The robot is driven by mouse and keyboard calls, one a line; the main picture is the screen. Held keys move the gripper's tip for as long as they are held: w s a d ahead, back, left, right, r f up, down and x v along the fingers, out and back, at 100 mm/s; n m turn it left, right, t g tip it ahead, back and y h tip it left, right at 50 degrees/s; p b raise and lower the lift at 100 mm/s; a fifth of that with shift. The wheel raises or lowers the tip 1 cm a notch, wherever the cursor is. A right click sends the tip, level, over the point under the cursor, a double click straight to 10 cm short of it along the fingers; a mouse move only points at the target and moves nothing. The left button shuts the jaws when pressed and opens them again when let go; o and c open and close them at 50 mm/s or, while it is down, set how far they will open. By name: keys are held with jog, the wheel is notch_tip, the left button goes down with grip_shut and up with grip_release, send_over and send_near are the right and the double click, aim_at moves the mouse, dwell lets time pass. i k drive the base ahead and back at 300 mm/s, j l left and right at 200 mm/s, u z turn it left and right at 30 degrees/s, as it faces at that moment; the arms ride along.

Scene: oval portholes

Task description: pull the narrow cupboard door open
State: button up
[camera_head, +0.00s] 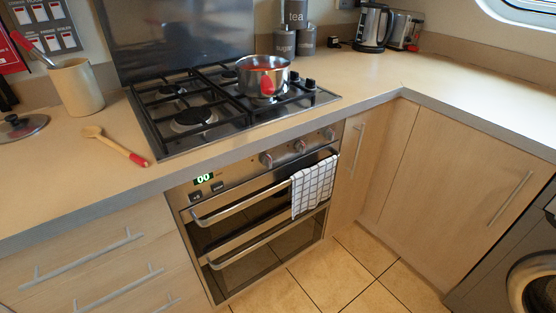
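The narrow cupboard door (366,164) is a tall pale wood panel just right of the oven, under the worktop near the inner corner. It appears shut. Its slim metal bar handle (356,150) stands upright near the upper left part of the door. My gripper is not in view.
The oven (262,220) has bar handles and a checked towel (313,186) hanging near the narrow door. A wider cupboard door (455,185) meets the corner at right, beside a front-loading washer (535,285). Tiled floor (335,270) in front is clear. A pot (263,76) sits on the hob.

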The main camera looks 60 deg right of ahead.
aim_at(360, 141)
jog(key=z, duration=0.45)
jog(key=j+z, duration=0.1)
jog(key=z, duration=0.4)
jog(key=k+z, duration=0.1)
jog(key=z, duration=0.35)
jog(key=k+z, duration=0.1)
jog(key=z, duration=0.85)
jog(key=k+z, duration=0.1)
jog(key=z, duration=0.35)
jog(key=k+l+u, duration=0.1)
jog(key=l+u, duration=0.35)
jog(key=l, duration=1.05)
jog(key=i+j+u, duration=0.2)
jog(key=i+u, duration=0.2)
jog(key=i+j+u, duration=0.1)
jog(key=i+u, duration=0.65)
jog(key=k, duration=0.05)
